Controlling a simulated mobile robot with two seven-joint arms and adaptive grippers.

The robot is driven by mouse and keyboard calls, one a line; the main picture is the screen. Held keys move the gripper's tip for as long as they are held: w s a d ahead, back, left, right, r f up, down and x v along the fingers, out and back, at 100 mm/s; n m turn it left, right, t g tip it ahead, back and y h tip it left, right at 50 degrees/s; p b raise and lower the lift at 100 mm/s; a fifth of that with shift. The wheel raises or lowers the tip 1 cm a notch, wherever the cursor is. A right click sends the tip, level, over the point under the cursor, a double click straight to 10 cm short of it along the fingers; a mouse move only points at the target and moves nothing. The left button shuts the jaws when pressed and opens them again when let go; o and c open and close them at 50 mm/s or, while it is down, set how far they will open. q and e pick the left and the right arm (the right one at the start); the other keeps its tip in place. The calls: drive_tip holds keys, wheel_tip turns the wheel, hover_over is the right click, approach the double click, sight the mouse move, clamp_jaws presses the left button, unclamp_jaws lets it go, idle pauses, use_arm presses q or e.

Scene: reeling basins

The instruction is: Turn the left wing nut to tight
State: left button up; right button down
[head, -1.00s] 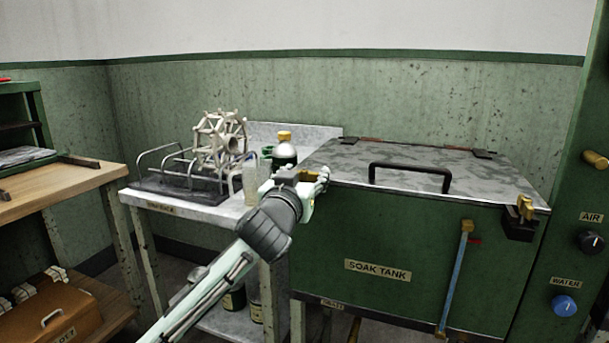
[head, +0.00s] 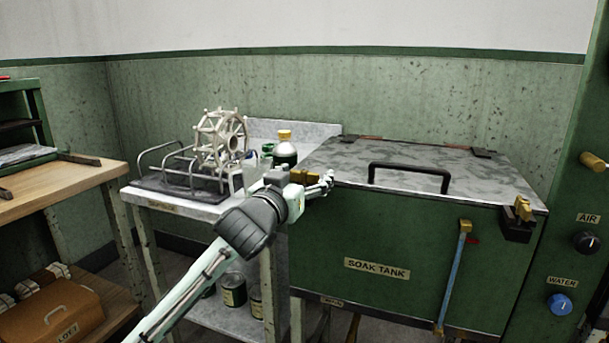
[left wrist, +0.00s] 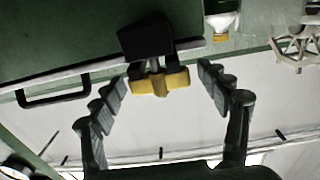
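The left wing nut (head: 304,177) is brass-yellow and sits at the left front corner of the green soak tank (head: 400,285). In the left wrist view the wing nut (left wrist: 159,82) hangs from a black bracket (left wrist: 146,38), its wings lying nearly level across the picture. My left gripper (head: 322,186) is at that corner, partly in front of the nut. In the left wrist view its fingers (left wrist: 162,84) stand wide apart on either side of the nut, with a visible gap to each wing. My right gripper is in neither view.
A second brass wing nut (head: 523,208) sits at the tank's right front corner. The lid has a black handle (head: 410,168). Left of the tank, a side table (head: 180,208) holds a reel (head: 221,140) and a bottle (head: 285,150). A blue lever (head: 453,280) hangs on the tank's front.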

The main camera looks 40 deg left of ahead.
use_arm(q)
drive_tip(key=v, duration=0.7)
drive_tip(key=shift+s, duration=0.25)
